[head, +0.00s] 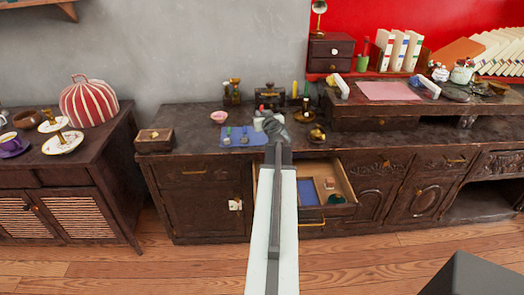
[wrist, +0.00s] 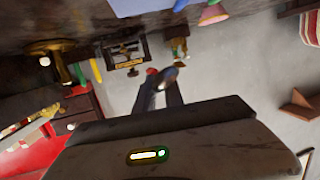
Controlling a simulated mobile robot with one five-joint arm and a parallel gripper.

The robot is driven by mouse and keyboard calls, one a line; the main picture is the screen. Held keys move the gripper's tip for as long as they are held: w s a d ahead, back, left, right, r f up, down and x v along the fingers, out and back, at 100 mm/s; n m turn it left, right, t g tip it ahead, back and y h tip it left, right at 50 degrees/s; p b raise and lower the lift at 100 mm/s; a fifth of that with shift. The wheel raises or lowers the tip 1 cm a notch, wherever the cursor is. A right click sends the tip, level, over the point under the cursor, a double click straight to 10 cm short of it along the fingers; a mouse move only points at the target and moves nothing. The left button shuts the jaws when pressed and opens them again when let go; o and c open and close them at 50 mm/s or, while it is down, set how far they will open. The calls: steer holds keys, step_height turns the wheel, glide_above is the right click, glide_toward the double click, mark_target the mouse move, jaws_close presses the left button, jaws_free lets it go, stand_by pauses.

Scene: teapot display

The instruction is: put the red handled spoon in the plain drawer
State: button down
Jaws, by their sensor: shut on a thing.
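My gripper (head: 274,128) is above the dark counter, at the middle of the head view. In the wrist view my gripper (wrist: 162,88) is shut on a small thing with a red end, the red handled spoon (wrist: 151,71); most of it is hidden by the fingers. Below and right of the gripper, a drawer (head: 346,184) stands open. It holds a blue piece, a small reddish block and a dark green thing. My arm covers part of its left side, and I cannot tell whether its front is plain.
A blue mat (head: 232,142) with small things lies left of the gripper, near a pink bowl (head: 219,116). A black scale-like object (head: 269,95) stands behind. A wooden box (head: 155,139) is at the counter's left end. The counter between box and mat is clear.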

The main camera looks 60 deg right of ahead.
mark_target(262, 138)
steer(key=shift+f, duration=0.2)
step_height(262, 138, down, 10)
steer(key=b, duration=0.9)
steer(key=shift+b, duration=0.35)
steer(key=shift+a+r, duration=0.1)
steer(key=shift+r, duration=0.1)
steer(key=c, duration=1.4)
jaws_free()
steer(key=shift+c, duration=0.2)
steer(key=shift+f, duration=0.1)
